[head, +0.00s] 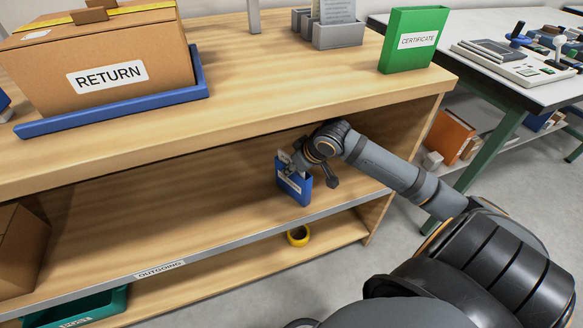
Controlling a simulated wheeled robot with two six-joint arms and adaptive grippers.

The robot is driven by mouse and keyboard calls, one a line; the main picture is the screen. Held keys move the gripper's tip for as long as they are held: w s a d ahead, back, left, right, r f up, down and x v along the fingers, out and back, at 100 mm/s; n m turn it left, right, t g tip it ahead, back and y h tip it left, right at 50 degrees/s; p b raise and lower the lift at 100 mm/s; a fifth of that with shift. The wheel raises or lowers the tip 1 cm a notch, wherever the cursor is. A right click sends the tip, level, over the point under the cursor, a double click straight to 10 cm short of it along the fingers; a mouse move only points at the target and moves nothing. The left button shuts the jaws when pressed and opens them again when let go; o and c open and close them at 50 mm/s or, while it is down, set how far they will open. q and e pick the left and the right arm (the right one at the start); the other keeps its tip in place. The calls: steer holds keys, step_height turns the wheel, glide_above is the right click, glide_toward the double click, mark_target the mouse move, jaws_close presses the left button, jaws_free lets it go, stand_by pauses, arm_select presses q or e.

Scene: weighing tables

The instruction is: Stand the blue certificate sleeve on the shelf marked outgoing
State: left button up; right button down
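The blue certificate sleeve (294,188) is upright with a slight lean, at the right part of the middle shelf (190,221), close to its front edge. That shelf's front strip carries the OUTGOING label (160,269). A pale label shows on the sleeve, partly covered. My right gripper (287,163) is at the sleeve's top edge and appears shut on it. I cannot tell whether the sleeve's bottom touches the shelf. My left gripper is not in view.
A RETURN carton (100,62) sits in a blue tray (125,108) on the worktop above. A green certificate sleeve (412,40) stands at the worktop's right end. A brown box (18,250) is at the shelf's left end; the shelf's middle is clear. Yellow tape (298,236) lies below.

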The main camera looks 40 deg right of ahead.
steer(key=shift+f, duration=0.15)
steer(key=c, duration=1.1)
jaws_free()
steer(key=shift+o, duration=0.2)
